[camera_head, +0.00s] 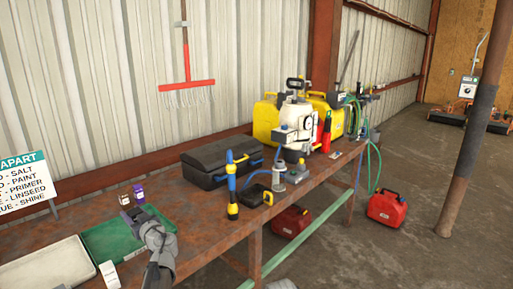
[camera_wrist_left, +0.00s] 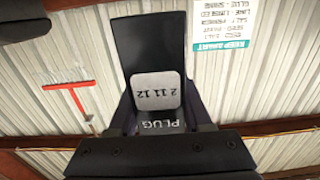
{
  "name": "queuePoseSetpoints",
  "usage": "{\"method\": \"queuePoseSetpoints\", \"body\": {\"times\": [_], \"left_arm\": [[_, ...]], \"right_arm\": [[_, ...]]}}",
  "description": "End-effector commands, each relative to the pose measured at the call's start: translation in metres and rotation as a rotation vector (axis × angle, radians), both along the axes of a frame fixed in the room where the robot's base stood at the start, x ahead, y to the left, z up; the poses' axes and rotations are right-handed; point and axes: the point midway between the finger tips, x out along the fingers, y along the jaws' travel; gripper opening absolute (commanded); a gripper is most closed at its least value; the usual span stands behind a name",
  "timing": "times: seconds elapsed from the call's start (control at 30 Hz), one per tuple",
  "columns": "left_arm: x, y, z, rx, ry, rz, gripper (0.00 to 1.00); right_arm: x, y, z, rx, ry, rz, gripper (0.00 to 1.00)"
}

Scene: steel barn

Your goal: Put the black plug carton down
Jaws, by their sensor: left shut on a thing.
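My left gripper (camera_head: 133,215) is shut on the black plug carton (camera_wrist_left: 155,60), which fills the middle of the left wrist view. The carton's grey label reads "2 11 12" and its near face reads "PLUG", both upside down there. The dark jaw parts (camera_wrist_left: 160,150) show at the bottom of that view. My right gripper is not in view.
A white tray (camera_head: 40,272) and a white carton (camera_head: 109,275) are nearer. A black toolbox (camera_head: 205,165), a torch (camera_head: 232,185) and a sign (camera_head: 22,182) stand on the bench.

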Motion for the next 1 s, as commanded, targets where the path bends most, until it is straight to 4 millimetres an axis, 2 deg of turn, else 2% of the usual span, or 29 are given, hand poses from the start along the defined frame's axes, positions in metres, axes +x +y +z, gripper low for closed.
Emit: {"method": "queuePoseSetpoints", "body": {"times": [0.03, 0.07, 0.27, 0.47, 0.73, 0.83, 1.0], "left_arm": [[0.0, 0.0, 0.015, 0.0, 0.0, 0.0, 0.0], [0.0, 0.0, 0.017, 0.0, 0.0, 0.0, 0.0], [0.0, 0.0, 0.014, 0.0, 0.0, 0.0, 0.0], [0.0, 0.0, -0.006, 0.0, 0.0, 0.0, 0.0], [0.0, 0.0, -0.05, 0.0, 0.0, 0.0, 0.0], [0.0, 0.0, -0.056, 0.0, 0.0, 0.0, 0.0], [0.0, 0.0, -0.053, 0.0, 0.0, 0.0, 0.0]], "right_arm": [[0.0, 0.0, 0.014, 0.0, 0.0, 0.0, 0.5], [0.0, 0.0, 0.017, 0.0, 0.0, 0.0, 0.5], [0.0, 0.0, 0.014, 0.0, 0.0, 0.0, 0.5], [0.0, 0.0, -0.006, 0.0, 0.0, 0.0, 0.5], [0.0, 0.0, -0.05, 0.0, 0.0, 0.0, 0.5], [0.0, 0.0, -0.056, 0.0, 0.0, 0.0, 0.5], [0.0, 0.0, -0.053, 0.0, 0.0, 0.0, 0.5]]}}
